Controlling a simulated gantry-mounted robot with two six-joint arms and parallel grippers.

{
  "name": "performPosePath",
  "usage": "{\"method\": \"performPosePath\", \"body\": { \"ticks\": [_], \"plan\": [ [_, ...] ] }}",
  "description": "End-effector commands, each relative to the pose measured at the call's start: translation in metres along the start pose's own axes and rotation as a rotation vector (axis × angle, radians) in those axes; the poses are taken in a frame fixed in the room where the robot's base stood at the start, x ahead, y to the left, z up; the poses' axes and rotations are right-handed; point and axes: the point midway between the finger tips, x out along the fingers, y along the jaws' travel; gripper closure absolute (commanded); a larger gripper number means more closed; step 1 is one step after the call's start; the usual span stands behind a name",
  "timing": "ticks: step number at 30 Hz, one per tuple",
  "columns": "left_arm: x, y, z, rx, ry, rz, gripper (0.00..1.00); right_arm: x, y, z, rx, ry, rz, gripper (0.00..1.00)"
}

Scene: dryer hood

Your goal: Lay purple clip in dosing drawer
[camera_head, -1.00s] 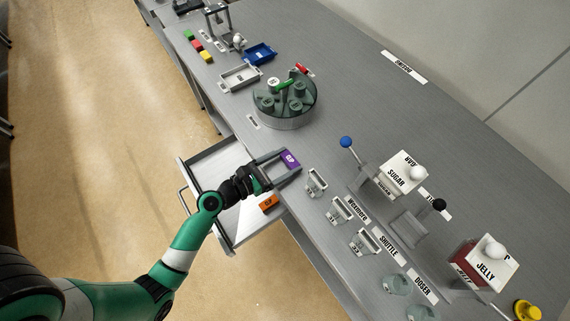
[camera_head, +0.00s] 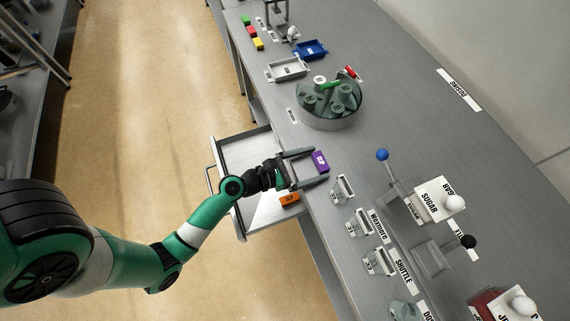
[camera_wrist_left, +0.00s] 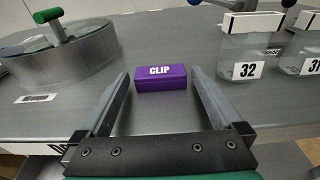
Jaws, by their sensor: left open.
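The purple clip (camera_head: 320,161) is a small block lying on the grey counter near its front edge. In the left wrist view the clip (camera_wrist_left: 160,78) reads "CLIP" and sits ahead, between the lines of the two fingers. My left gripper (camera_head: 313,167) is open, its fingers reaching over the counter edge toward the clip. In the left wrist view the open fingers (camera_wrist_left: 160,92) are empty. The dosing drawer (camera_head: 246,150) is pulled out below the counter, under my left forearm. An orange block (camera_head: 289,198) lies at the drawer's right side. My right gripper is not in view.
A round turntable (camera_head: 331,103) with a green handle stands behind the clip. Labelled clear cups (camera_head: 342,188) stand to the right. Sugar (camera_head: 434,200) and jelly dispensers with levers stand farther right.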

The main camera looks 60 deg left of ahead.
Motion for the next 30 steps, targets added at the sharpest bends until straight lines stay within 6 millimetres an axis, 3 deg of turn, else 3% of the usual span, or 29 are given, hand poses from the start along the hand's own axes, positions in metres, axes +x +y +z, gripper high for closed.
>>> {"method": "performPosePath", "body": {
  "ticks": [5,12,18,30],
  "plan": [
    [-0.045,-0.001,0.017,-0.005,0.003,0.007,0.0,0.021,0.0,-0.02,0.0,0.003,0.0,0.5],
    [-0.095,-0.001,0.013,-0.004,0.001,0.007,0.0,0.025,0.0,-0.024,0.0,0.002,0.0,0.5],
    [-0.107,-0.002,0.012,-0.001,-0.001,0.002,0.0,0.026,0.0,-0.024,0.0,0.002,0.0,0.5],
    [-0.105,-0.002,0.014,0.022,-0.002,-0.002,0.0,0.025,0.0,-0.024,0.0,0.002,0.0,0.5]
  ]
}}
